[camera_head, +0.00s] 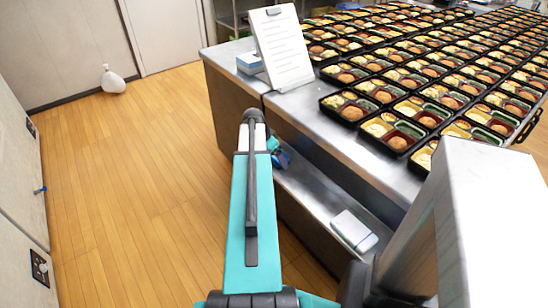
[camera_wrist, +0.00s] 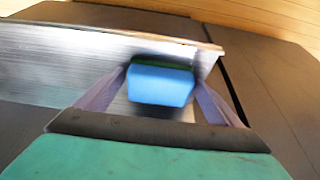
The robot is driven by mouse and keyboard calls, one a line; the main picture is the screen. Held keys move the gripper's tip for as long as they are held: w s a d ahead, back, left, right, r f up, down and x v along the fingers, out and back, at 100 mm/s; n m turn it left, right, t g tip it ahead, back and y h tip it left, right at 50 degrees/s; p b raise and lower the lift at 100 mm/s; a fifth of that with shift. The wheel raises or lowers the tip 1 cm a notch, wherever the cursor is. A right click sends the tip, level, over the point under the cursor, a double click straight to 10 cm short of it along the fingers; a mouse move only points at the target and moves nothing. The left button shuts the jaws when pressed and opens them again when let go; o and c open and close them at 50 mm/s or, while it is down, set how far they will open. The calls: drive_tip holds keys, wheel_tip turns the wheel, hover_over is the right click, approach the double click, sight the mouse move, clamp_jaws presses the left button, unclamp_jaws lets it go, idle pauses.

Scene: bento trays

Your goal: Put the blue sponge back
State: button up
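The blue sponge (camera_wrist: 160,84) is a block with a blue face and a dark green strip along its far edge. In the wrist view it sits between the two fingers of my gripper (camera_wrist: 160,78), whose tips meet its left and right sides. My gripper is shut on it. Behind the sponge is a blurred metal surface with a straight edge, and I cannot tell whether the sponge touches it. In the head view, my arm hides most of my gripper; small blue and teal patches show beside the arm, near the counter's lower shelf.
The steel counter (camera_head: 341,141) bears rows of filled bento trays (camera_head: 397,135). A sheet on a stand (camera_head: 283,47) and a small blue-and-white item (camera_head: 249,63) are at its left end. The lower shelf (camera_head: 312,197) holds a white pack (camera_head: 354,231). The wooden floor (camera_head: 140,180) at left is clear; a white bag (camera_head: 113,81) lies far back.

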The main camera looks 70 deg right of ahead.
drive_tip(key=shift+r, duration=0.15)
drive_tip(key=v, duration=1.2)
drive_tip(key=shift+b, duration=0.4)
idle(0.7)
drive_tip(key=w+a+f+n+y, duration=0.1)
drive_tip(key=w+a+f+n, duration=0.4)
drive_tip(key=a+f, duration=0.4)
drive_tip(key=w+a+f+n+y, duration=0.1)
drive_tip(key=w+a+f+n, duration=0.2)
drive_tip(key=w+a+f, duration=0.65)
drive_tip(key=w+a+f+n+y, duration=0.1)
drive_tip(key=w+a+f+n, duration=0.4)
drive_tip(key=a, duration=0.8)
drive_tip(key=s+a+f+n+g, duration=0.1)
drive_tip(key=s+a+f+n, duration=0.3)
drive_tip(key=a, duration=0.6)
drive_tip(key=s+a+f+n+g, duration=0.1)
drive_tip(key=s+a+f+n, duration=0.2)
drive_tip(key=s+a+f, duration=0.4)
drive_tip(key=s+a+f+n+g, duration=0.1)
drive_tip(key=s+a+f+n, duration=0.3)
drive_tip(key=a, duration=1.1)
wheel_tip(320, 180, down, 3)
drive_tip(key=s, duration=0.3)
drive_tip(key=shift+r+n+y, duration=0.2)
drive_tip(key=shift+n+y, duration=0.1)
